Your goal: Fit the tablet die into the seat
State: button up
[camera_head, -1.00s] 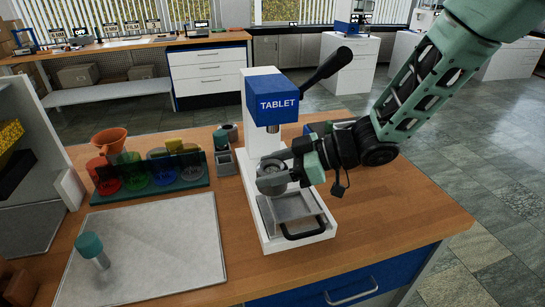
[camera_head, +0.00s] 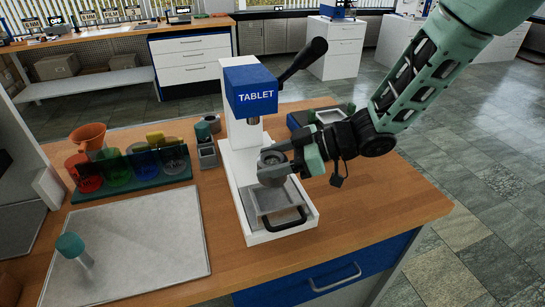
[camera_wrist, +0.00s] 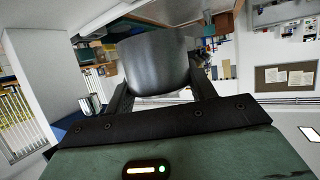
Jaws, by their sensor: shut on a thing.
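The tablet die is a dark grey metal cup (camera_head: 271,158), held in the fingertips of my gripper (camera_head: 277,164). It fills the upper middle of the wrist view as a smooth grey cylinder (camera_wrist: 155,62) between the two fingers. The white press (camera_head: 236,170) has a blue head labelled TABLET (camera_head: 251,92) and a black lever. The die is in front of the press column, lower than the head and apparently above the base. A grey square tray (camera_head: 270,199) with a black handle is on the base below it. The seat itself cannot be made out; the die and fingers cover that area.
Small grey containers (camera_head: 206,145) stand left of the press. The wooden bench is clear at right (camera_head: 385,205).

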jog(key=shift+f+b, duration=1.35)
jog(key=shift+f, duration=1.1)
jog(key=shift+p, duration=0.7)
jog(key=shift+f+b, duration=0.75)
jog(key=shift+f, duration=0.45)
jog(key=o, duration=1.4)
jog(key=shift+c, duration=0.2)
jog(key=shift+d, duration=0.1)
jog(key=v, duration=1.7)
jog(key=shift+r, duration=0.2)
jog(key=shift+s, duration=0.1)
